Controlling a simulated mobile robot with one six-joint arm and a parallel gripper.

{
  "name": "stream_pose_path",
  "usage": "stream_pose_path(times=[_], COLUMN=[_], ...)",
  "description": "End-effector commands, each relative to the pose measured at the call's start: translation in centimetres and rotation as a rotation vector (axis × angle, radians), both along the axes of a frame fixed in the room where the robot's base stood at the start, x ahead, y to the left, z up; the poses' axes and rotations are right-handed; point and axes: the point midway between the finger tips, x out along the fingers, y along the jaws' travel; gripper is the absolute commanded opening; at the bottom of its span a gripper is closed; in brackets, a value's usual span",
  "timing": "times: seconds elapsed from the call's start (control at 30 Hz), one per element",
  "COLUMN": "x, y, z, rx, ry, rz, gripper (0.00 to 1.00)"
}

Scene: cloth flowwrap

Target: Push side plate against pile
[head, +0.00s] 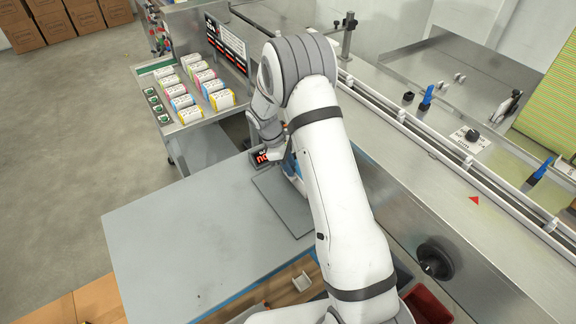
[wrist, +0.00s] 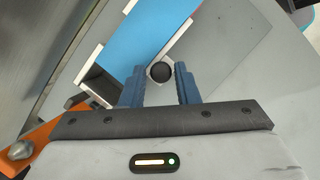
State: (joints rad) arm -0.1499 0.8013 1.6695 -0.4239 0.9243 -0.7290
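In the wrist view the two blue fingers of my gripper (wrist: 160,82) stand apart, with a round black knob (wrist: 161,71) between their tips. The knob nearly fills the gap; whether both fingers press on it I cannot tell. A blue pile (wrist: 146,48) lies just beyond the fingers, with a white side plate (wrist: 177,43) along its right edge and another white edge at its left. In the head view my arm hides the gripper and the knob. Only a bit of blue (head: 291,166) shows beside the arm, near a grey flat board (head: 284,202).
A grey table (head: 190,245) is bare left of my arm. A small display with red digits (head: 262,157) stands at its back edge. A tray of coloured packs (head: 190,95) is at the back left. A steel machine with a conveyor (head: 430,150) runs along the right.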

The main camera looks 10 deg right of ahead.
Motion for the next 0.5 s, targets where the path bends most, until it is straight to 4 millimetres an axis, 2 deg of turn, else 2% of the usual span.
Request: stream_pose_path(times=[0.17, 0.37, 0.5], x=[-0.04, -0.05, 0.16], y=[0.02, 0.04, 0.39], z=[-0.02, -0.03, 0.75], rx=[0.000, 0.000, 0.001], ry=[0.001, 0.001, -0.001], rz=[0.000, 0.000, 0.000], gripper=[0.42, 0.42, 0.42])
